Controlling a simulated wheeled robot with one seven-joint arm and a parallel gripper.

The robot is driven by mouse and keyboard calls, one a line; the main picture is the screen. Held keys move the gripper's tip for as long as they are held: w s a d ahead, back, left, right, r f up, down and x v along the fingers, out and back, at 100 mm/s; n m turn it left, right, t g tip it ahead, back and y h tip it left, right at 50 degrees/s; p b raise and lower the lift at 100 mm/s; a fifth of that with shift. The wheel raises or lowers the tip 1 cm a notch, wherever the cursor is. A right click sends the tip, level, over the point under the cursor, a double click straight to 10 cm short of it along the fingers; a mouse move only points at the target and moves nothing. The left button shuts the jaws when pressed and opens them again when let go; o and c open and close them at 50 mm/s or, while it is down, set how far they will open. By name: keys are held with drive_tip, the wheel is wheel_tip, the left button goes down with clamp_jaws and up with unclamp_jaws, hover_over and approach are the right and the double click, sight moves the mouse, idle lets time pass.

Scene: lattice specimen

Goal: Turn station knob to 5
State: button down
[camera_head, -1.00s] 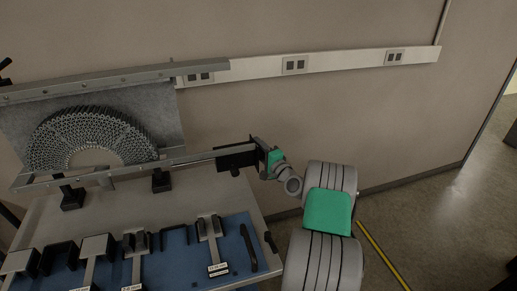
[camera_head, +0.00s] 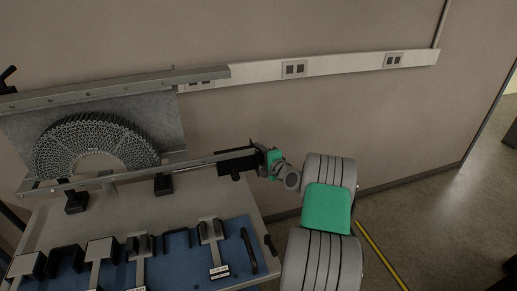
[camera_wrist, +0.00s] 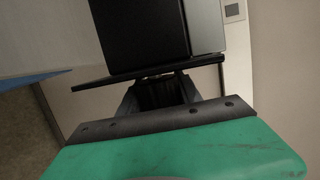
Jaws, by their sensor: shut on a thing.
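My gripper (camera_head: 247,162) is at the right end of the long metal rail, with my arm reaching in from the right. A dark block (camera_head: 231,164) sits there at its fingers and may be the station knob. In the wrist view, my gripper (camera_wrist: 158,84) is shut at a thin dark plate in front of a large black box (camera_wrist: 150,35) with a grey side. The contact is partly hidden by the gripper body. I cannot read any knob number or pointer in either view.
A half-ring lattice specimen (camera_head: 98,135) stands between two metal rails (camera_head: 120,88) at the left. Below it, a bench (camera_head: 130,203) carries a blue mat (camera_head: 180,262) with several labelled tools and black holders. The wall with outlets (camera_head: 294,69) is behind.

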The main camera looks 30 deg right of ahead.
drive_tip(key=c, duration=2.2)
unclamp_jaws()
drive_tip(key=g+p, duration=0.3)
drive_tip(key=g, duration=0.1)
drive_tip(key=shift+s+f+m, duration=0.15)
drive_tip(key=shift+f+m, duration=0.15)
drive_tip(key=shift+m, duration=0.1)
drive_tip(key=c, duration=2.2)
unclamp_jaws()
drive_tip(key=shift+s+a+f+m+g+y+p, duration=0.15)
drive_tip(key=shift+f+g+y+p, duration=0.1)
drive_tip(key=shift+g, duration=0.4)
drive_tip(key=shift+s+d+f+m+g+y+p, duration=0.1)
drive_tip(key=shift+f+m+g+y+p, duration=0.1)
drive_tip(key=shift+g, duration=0.45)
drive_tip(key=c, duration=2.2)
unclamp_jaws()
drive_tip(key=shift+a, duration=0.1)
drive_tip(key=c, duration=2.2)
unclamp_jaws()
drive_tip(key=c, duration=0.8)
unclamp_jaws()
drive_tip(key=b+v, duration=0.2)
drive_tip(key=v, duration=0.5)
drive_tip(key=shift+s+r, duration=0.25)
